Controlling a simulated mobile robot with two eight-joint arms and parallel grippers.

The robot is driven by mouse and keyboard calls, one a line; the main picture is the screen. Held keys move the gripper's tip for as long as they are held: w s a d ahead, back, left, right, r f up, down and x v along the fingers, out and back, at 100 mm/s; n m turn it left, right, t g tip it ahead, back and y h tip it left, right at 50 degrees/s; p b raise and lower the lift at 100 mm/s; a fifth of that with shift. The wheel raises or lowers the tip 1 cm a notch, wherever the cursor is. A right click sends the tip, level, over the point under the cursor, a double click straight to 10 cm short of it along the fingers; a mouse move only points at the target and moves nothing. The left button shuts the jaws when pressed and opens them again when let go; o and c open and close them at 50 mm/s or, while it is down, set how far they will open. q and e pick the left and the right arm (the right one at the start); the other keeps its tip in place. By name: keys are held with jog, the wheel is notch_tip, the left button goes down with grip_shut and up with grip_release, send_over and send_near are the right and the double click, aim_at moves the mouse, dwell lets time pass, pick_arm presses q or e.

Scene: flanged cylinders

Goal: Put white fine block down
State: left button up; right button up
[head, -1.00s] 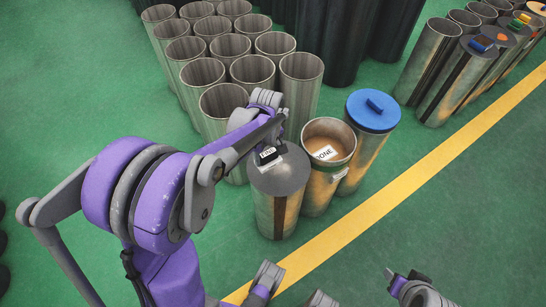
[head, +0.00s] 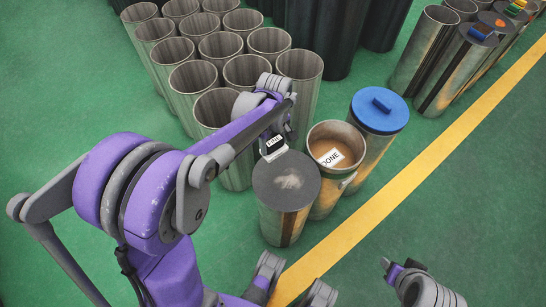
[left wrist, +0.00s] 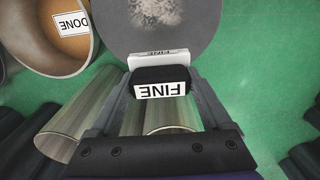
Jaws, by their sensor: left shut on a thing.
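The white fine block (head: 275,149) is a small white and black piece with a FINE label. It also shows in the left wrist view (left wrist: 162,81), held between the fingers. My left gripper (head: 282,128) is shut on it, above the floor at the back edge of the grey-lidded cylinder (head: 286,184). The lid's top is bare, with a pale smudge; it also shows in the left wrist view (left wrist: 150,20). The block appears off the lid's middle, and its exact height is unclear. Part of my right arm (head: 420,283) shows at the lower right; its jaw state is unclear.
An open cylinder with a DONE label (head: 330,158) stands right of the grey-lidded one, then a blue-lidded cylinder (head: 378,112). Several open empty cylinders (head: 246,72) stand behind. More cylinders (head: 450,65) stand at the upper right. A yellow line (head: 400,198) crosses clear green floor.

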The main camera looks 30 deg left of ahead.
pick_arm(q)
notch_tip(320, 180, down, 8)
jog(key=shift+r+b, duration=0.15)
jog(key=shift+b, duration=0.6)
jog(key=o, duration=1.4)
jog(key=shift+f, duration=0.2)
